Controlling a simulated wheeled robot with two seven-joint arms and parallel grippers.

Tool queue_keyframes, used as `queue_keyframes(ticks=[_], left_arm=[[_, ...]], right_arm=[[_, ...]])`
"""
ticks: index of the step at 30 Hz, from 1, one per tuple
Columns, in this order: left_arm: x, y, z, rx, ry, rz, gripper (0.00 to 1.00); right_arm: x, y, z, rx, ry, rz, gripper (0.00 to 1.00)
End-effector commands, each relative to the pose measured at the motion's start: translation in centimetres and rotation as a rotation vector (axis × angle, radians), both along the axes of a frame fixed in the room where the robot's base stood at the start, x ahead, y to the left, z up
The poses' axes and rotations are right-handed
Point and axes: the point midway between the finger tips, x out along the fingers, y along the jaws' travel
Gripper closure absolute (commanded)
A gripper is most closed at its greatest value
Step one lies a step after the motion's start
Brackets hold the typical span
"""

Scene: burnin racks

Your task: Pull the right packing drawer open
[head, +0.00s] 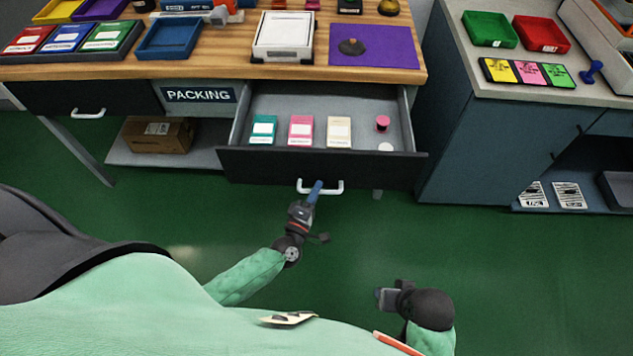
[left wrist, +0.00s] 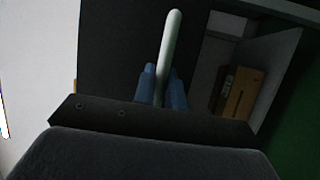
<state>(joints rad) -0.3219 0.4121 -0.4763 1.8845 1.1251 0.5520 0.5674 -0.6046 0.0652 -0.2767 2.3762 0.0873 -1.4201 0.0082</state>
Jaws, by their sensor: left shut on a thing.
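The right packing drawer (head: 260,166) is pulled out from under the wooden table. Its grey inside shows teal, pink and cream boxes, a small pink round item and a white disc. My left gripper (head: 315,188) is at the drawer's white handle (head: 333,188), its blue fingers shut on the bar. In the left wrist view the handle (left wrist: 168,55) stands between the two blue fingers (left wrist: 162,88). My right gripper (head: 384,298) is low in the head view, away from the drawer, and I cannot tell whether it is open or shut.
The left drawer (head: 60,98) is shut, beside the PACKING sign (head: 198,95). A cardboard box (head: 158,135) sits on the low shelf. A blue-grey cabinet (head: 480,150) stands right of the drawer. Green floor (head: 360,240) is clear between me and the table.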

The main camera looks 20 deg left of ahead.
Motion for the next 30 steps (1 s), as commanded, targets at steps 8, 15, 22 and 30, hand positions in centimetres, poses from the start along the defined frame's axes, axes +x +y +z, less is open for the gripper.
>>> queue_keyframes(ticks=[8, 15, 22, 30], left_arm=[[-0.2, 0.0, -0.1, 0.000, 0.002, 0.000, 1.00], [-0.2, 0.0, -0.1, 0.000, 0.002, 0.000, 0.66], [-0.1, 0.0, 0.0, 0.000, 0.001, 0.000, 0.66], [-2.1, 0.2, -0.6, 0.000, 0.003, -0.001, 0.66]], right_arm=[[-0.1, -0.1, 0.0, -0.001, 0.001, 0.000, 0.64], [0.0, -0.1, -0.1, -0.001, 0.001, -0.001, 0.64], [0.0, -0.1, -0.1, -0.002, 0.000, -0.002, 0.64], [0.4, 0.3, -0.6, 0.010, -0.017, -0.002, 0.64]])
